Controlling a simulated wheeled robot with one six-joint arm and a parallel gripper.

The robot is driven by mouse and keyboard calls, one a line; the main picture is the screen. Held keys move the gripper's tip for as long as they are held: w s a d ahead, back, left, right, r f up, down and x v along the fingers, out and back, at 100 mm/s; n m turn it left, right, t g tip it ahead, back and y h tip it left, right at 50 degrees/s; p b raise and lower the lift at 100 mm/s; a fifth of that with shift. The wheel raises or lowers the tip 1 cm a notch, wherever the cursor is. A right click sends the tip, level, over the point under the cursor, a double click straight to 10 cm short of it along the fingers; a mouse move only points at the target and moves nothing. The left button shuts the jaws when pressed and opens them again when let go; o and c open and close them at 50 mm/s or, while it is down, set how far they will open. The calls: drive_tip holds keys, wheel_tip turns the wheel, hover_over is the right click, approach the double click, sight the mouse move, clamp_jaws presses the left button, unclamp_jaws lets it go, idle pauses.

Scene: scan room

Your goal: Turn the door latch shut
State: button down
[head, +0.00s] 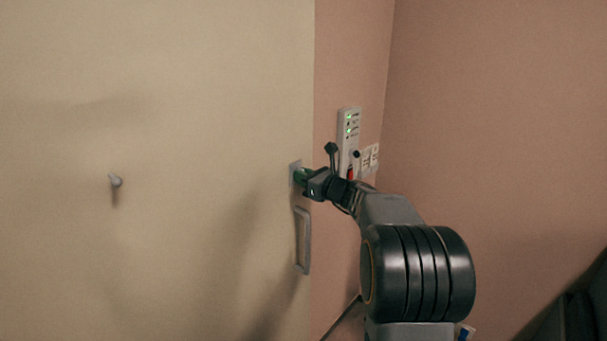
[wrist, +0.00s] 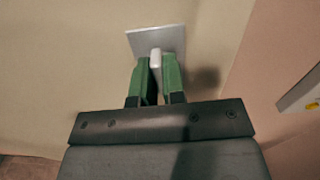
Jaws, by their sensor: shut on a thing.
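The door (head: 180,110) is a flat cream panel that fills the left half of the head view. The latch (wrist: 155,58) is a small pale knob on a square metal plate (wrist: 172,37) near the door's right edge. In the head view the plate (head: 292,167) shows only partly behind my gripper (head: 300,176). In the wrist view the green fingers of my gripper (wrist: 157,68) are on both sides of the latch knob and closed on it. The knob looks upright in the wrist view. Its lower part is hidden between the fingers.
A grey pull handle (head: 304,242) is on the door just below the latch. A small hook (head: 116,181) sticks out at the left. A white panel with green lights (head: 348,130) and wall switches (head: 370,158) are on the pink wall close to my arm.

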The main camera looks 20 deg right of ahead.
drive_tip(key=shift+m, duration=0.4)
drive_tip(key=c, duration=1.2)
unclamp_jaws()
drive_tip(key=b+v, duration=0.3)
drive_tip(key=v, duration=1)
drive_tip(key=shift+s, duration=0.4)
drive_tip(key=shift+d, duration=0.1)
